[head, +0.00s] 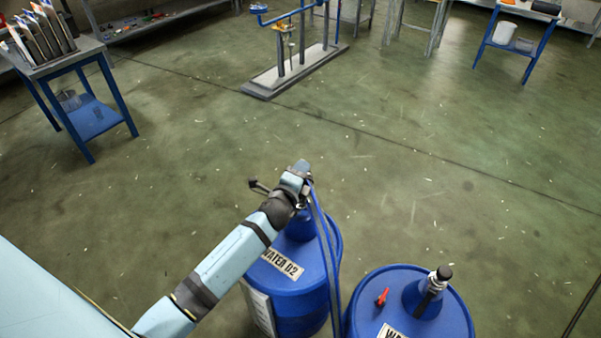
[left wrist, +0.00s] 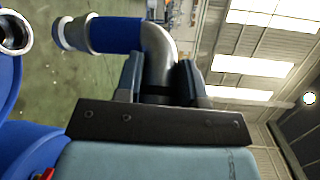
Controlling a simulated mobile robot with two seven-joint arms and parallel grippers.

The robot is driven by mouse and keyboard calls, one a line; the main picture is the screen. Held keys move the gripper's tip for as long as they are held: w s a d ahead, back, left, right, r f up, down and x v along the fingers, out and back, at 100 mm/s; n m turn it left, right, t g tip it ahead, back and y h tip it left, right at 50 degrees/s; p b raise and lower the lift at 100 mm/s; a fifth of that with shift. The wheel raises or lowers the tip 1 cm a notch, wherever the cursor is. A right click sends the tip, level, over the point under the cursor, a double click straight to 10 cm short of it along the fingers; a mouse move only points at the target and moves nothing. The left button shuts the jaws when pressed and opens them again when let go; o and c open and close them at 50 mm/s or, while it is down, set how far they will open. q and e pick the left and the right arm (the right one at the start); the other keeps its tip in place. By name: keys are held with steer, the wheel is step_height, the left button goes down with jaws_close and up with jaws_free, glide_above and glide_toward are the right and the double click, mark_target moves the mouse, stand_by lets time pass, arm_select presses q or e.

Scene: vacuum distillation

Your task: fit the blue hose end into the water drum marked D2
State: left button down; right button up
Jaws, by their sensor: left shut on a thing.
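The water drum marked D2 (head: 303,302) is a blue drum with a cone neck and a white label. My left gripper (head: 303,172) is above its neck and hides the neck's top in the head view. In the left wrist view, my left gripper (left wrist: 160,78) is shut on the grey elbow of the blue hose end (left wrist: 115,35), which has a blue sleeve and a metal tip. The tip points left toward a round metal-rimmed opening (left wrist: 14,34), with a visible gap between them. The blue hose (head: 325,240) hangs down past the drum's right side. My right gripper is not in view.
A second blue drum (head: 460,312) with a capped neck and a red valve handle stands close to the right. A blue side table (head: 95,118) is at the upper left, and a stand on a grey base (head: 265,88) is farther back. Open green floor lies beyond the drums.

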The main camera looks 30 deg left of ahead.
arm_select(q)
step_height(320, 180, down, 6)
steer(key=b, duration=0.4)
steer(key=shift+r+b, duration=0.25)
steer(key=shift+b, duration=0.1)
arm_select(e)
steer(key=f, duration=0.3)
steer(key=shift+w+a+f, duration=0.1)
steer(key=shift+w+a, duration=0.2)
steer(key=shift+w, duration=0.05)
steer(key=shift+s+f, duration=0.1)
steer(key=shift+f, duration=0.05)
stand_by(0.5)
arm_select(q)
steer(key=shift+f+b, duration=1.4)
steer(key=shift+f, duration=0.35)
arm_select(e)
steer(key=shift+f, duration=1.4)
arm_select(q)
steer(key=shift+f+b, duration=0.55)
steer(key=shift+f, duration=0.05)
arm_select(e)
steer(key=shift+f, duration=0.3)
arm_select(q)
steer(key=c, duration=0.6)
jaws_free()
steer(key=shift+r, duration=0.1)
steer(key=shift+c, duration=0.2)
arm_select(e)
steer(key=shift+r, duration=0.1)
